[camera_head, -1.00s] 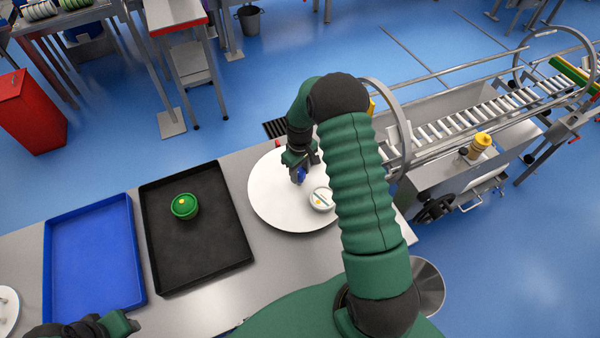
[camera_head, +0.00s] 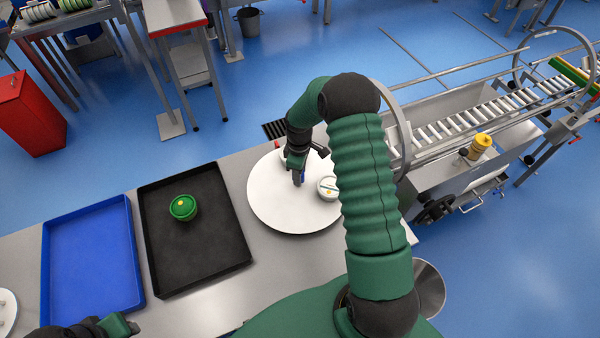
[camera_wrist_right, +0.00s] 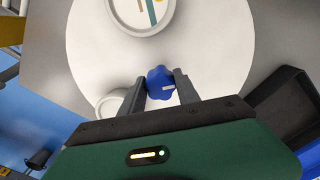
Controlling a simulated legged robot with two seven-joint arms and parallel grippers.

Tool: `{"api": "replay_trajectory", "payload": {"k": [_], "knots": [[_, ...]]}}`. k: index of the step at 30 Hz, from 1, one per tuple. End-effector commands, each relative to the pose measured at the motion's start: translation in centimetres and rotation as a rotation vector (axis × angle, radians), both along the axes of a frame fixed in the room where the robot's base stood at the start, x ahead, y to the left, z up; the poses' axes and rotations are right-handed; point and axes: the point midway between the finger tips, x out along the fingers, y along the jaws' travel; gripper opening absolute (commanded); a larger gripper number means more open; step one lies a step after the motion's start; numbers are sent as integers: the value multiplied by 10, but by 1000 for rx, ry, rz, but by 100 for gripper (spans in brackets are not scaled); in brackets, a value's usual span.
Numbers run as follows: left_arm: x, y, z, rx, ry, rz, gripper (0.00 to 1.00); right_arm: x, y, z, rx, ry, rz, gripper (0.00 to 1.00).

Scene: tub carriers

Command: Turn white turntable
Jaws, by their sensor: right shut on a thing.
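The white turntable (camera_head: 272,208) is a round disc on the grey bench. My right gripper (camera_head: 298,182) is over the disc, a little right of its middle. In the right wrist view my right gripper (camera_wrist_right: 161,82) is shut on a blue knob (camera_wrist_right: 158,78) that stands on the disc. A white round tub (camera_head: 328,188) with a green stripe and a yellow dot sits on the disc, right of the gripper. Another white round thing (camera_wrist_right: 110,103) is partly hidden behind the gripper. My left gripper (camera_head: 122,325) is at the lower left edge; its fingers are unclear.
A black tray (camera_head: 205,265) left of the turntable holds a green tub (camera_head: 183,207). An empty blue tray (camera_head: 92,255) lies further left. A roller conveyor (camera_head: 470,115) and a yellow-topped container (camera_head: 481,145) are on the right. My right arm hides the disc's right edge.

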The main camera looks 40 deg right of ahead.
Motion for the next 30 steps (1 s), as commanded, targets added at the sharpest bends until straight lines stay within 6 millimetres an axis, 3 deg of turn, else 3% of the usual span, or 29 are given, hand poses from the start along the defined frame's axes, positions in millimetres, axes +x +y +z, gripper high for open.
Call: {"api": "replay_trajectory", "payload": {"k": [1, 15, 30], "knots": [[0, 0, 0, 0, 0, 0, 36, 7, 1, 3, -2, -20, 21, 0], [0, 0, 1, 0, 0, 0, 36, 7, 2, 3, -3, -20, 192, 0], [0, 0, 1, 0, 0, 0, 36, 7, 3, 3, -3, -19, 232, 0]]}}
